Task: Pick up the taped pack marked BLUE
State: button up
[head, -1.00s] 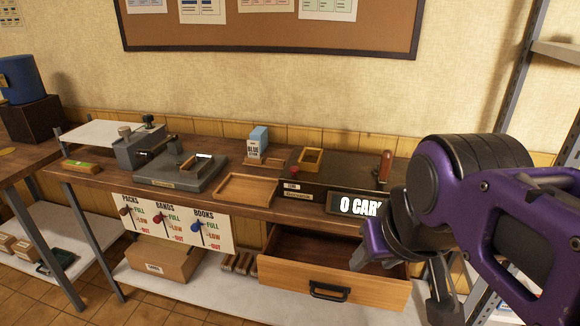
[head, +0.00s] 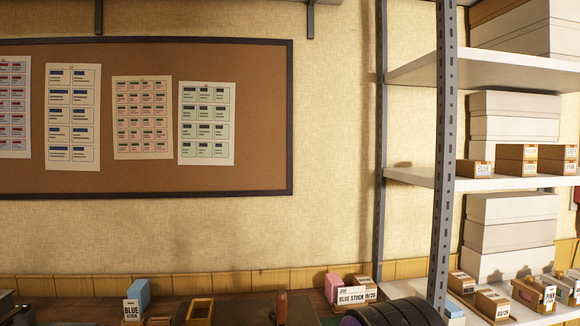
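A small brown pack marked BLUE (head: 475,169) sits at the left end of the middle shelf on the right. It is small in view, and I cannot make out its tape. On the bench at lower left, a blue block stands in a holder labelled BLUE STOCK (head: 132,312). A second label reading BLUE STOCK (head: 356,295) is on a holder with a pink block, further right. The top of my arm shows at the bottom edge. My gripper is out of view.
Several other small labelled packs (head: 516,160) sit right of the BLUE pack, some stacked. A slotted metal post (head: 443,150) stands just left of it. White boxes (head: 515,118) fill the shelves behind. More labelled holders (head: 535,294) are on the lower shelf.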

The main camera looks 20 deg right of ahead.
aim_at(465, 168)
jog(key=z, duration=1.35)
jog(key=i+l+u, duration=0.15)
jog(key=u, duration=0.25)
jog(key=i+l+u, duration=0.15)
jog(key=u, duration=0.25)
jog(key=i+l+u, duration=0.1)
jog(key=l, duration=0.2)
jog(key=i+l, duration=0.1)
jog(key=l, duration=0.2)
jog(key=i+l+u, duration=0.15)
jog(key=l, duration=0.15)
jog(key=k, duration=0.05)
